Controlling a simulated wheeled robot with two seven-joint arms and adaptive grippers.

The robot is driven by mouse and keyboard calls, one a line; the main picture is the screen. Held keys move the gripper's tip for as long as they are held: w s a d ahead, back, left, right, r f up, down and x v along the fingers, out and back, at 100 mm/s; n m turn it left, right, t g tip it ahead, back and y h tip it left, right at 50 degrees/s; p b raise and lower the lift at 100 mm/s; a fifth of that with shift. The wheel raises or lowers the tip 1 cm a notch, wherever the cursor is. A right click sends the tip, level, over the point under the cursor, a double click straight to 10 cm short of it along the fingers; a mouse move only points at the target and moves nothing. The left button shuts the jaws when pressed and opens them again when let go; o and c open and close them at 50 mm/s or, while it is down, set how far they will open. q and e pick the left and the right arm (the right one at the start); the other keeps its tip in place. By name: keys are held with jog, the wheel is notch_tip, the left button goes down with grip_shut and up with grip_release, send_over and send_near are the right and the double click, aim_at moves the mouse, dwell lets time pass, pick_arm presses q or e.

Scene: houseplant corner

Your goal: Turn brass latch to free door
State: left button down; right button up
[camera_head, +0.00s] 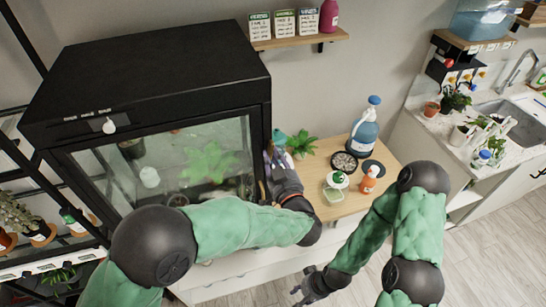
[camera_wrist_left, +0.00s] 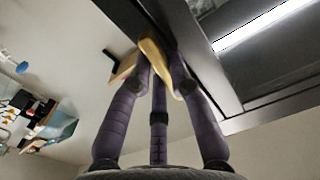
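The black cabinet has a glass door (camera_head: 170,165) in a dark frame, which looks closed. The brass latch (camera_wrist_left: 155,62) shows in the left wrist view as a yellow bar at the edge of the dark frame. My left gripper (camera_wrist_left: 160,48) has its purple fingers on both sides of the latch, and they look closed on it. In the head view my left gripper (camera_head: 275,153) is at the door's right edge, and its hand hides the latch. My right gripper (camera_head: 303,286) is low in front of the cabinet, empty, with fingers spread.
A wooden counter (camera_head: 325,205) right of the cabinet holds a blue jug (camera_head: 363,130), a small plant (camera_head: 301,144), an orange bottle (camera_head: 369,180) and dark round dishes. A wall shelf (camera_head: 300,39) is above. The floor (camera_head: 490,250) at right is clear.

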pick_arm(q)
jog(key=shift+n+b, duration=0.7)
jog(key=shift+n, duration=0.4)
jog(key=c, duration=1.1)
grip_release()
jog(key=shift+c, duration=0.2)
jog(key=v, duration=1.2)
